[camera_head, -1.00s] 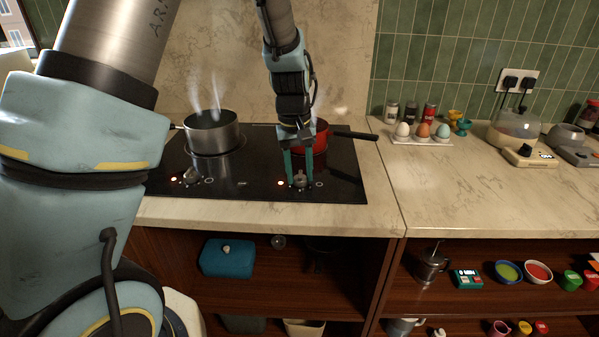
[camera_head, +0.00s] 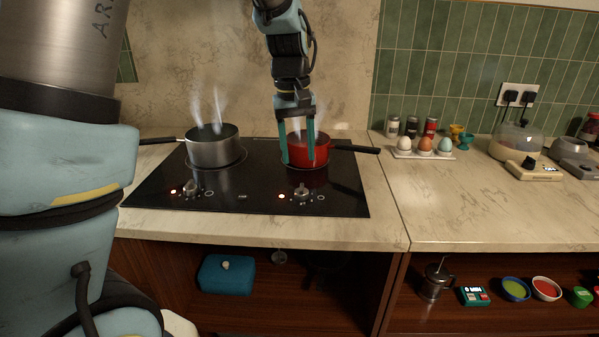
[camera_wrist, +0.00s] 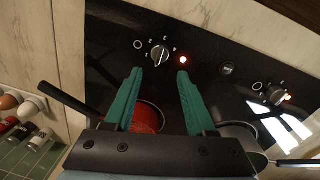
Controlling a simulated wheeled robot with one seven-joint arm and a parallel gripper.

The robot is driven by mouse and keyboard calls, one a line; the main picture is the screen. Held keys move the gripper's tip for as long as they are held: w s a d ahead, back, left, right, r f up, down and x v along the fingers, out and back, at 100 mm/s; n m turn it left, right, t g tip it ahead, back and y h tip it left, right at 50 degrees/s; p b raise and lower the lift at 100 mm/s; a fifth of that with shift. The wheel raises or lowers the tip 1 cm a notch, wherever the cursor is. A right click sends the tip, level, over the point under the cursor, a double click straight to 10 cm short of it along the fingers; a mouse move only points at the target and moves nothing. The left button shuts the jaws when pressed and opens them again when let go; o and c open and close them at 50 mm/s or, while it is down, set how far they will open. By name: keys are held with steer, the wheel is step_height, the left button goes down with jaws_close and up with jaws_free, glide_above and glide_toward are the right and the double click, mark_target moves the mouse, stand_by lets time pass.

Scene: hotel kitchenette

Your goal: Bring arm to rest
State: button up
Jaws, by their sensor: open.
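My gripper (camera_head: 297,143) has two teal fingers and points down in front of the red pot (camera_head: 320,149) in the head view. The fingers are apart with nothing between them. In the wrist view my gripper (camera_wrist: 158,85) is open, with the hob's black glass, a control knob (camera_wrist: 159,55) and a lit red light (camera_wrist: 183,59) beyond the fingertips. The red pot (camera_wrist: 147,117) shows partly behind one finger there. Whether the fingers touch the pot cannot be told.
A steaming steel pot (camera_head: 212,149) stands on the left of the black hob (camera_head: 243,199). The red pot's handle (camera_head: 356,149) points right. Eggs in a holder (camera_head: 424,154) sit right of the hob. The right counter's front (camera_head: 480,205) is clear.

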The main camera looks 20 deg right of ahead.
steer(key=shift+r, duration=0.8)
steer(key=shift+a, duration=0.1)
steer(key=s+a+f, duration=0.1)
steer(key=a+f, duration=0.1)
steer(key=a, duration=0.7)
steer(key=s+a+f+n+t, duration=0.1)
steer(key=s+a+f, duration=0.1)
steer(key=a, duration=0.8)
steer(key=s+a+f, duration=0.1)
steer(key=a+f, duration=0.1)
steer(key=a, duration=0.8)
steer(key=shift+s+f+t+y, duration=0.25)
steer(key=shift+f+t+y, duration=0.05)
steer(key=shift+f+t, duration=0.1)
steer(key=shift+o, duration=0.2)
steer(key=shift+a, duration=0.1)
